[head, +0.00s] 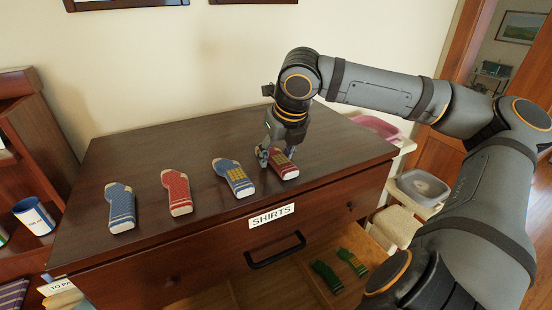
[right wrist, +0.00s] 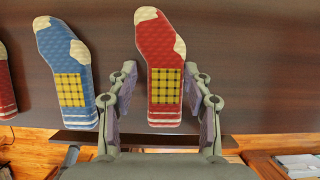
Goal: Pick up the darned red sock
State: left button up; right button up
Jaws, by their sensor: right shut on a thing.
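The darned red sock (head: 287,170), with cream toe and heel, lies at the right end of the row on the dark dresser top. My right gripper (head: 277,157) is over it from above, shut on it. In the right wrist view the sock (right wrist: 160,45) shows its yellow checked patch and stands between the two finger pads. I see no clear gap beneath it. A plain red sock (head: 177,192) without a visible patch lies further left. My left gripper is not in view.
A blue sock with a yellow patch (head: 233,178) lies just left of my right gripper. A plain blue sock (head: 121,207) is at the far left. Below, an open drawer (head: 289,288) labelled SHIRTS above holds green socks (head: 327,276). A shelf (head: 22,140) stands left.

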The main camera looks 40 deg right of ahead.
aim_at(277, 159)
jog(key=shift+r+p, duration=0.45)
jog(key=shift+r, duration=0.05)
notch_tip(277, 159, up, 3)
jog(key=shift+r+p, duration=0.1)
jog(key=shift+p, duration=0.95)
jog(key=s+a+r, duration=0.7)
jog(key=s+r, duration=0.1)
jog(key=s, duration=0.3)
jog(key=shift+s+a+r+p, duration=0.25)
jog(key=shift+s+r+p, duration=0.1)
jog(key=shift+p, duration=0.1)
